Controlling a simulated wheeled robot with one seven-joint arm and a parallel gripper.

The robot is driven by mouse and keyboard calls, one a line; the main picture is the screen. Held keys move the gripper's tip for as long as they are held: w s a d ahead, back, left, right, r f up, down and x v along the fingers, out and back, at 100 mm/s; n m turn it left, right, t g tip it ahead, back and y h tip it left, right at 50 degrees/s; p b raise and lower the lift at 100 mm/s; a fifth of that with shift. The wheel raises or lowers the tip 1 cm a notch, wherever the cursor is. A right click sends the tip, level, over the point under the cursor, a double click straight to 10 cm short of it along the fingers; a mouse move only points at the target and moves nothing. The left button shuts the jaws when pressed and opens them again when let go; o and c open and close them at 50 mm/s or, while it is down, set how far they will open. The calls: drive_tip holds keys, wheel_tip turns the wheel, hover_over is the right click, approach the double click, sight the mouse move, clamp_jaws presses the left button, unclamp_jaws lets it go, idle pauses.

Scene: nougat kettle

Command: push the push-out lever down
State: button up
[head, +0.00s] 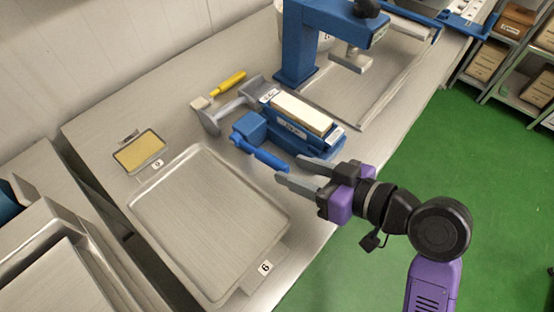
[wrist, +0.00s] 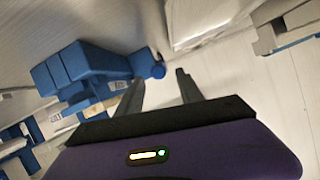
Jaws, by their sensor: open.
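The push-out lever (head: 259,155) is a blue bar with a rounded end, on the near side of a blue press (head: 300,143) holding a pale block (head: 301,112). It slopes towards my gripper in the head view. My gripper (head: 288,171) is open and empty, its grey fingertips close to the lever's free end. In the wrist view the lever (wrist: 118,66) comes in from the left, and its round end appears just ahead of the fingertips of my gripper (wrist: 159,78). I cannot tell whether they touch.
A metal tray (head: 205,225) marked 6 lies in front. A yellow slab (head: 140,152) and a yellow-handled tool (head: 228,83) lie further back. A larger blue stand (head: 296,45) rises behind the press. Green floor (head: 410,140) lies to the right.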

sight(272, 161)
drive_tip(key=x, duration=0.5)
drive_tip(key=shift+w+a+f, duration=0.1)
drive_tip(key=shift+w+a, duration=0.1)
drive_tip(key=shift+a, duration=0.05)
drive_tip(key=shift+c, duration=0.4)
clamp_jaws()
idle(0.9)
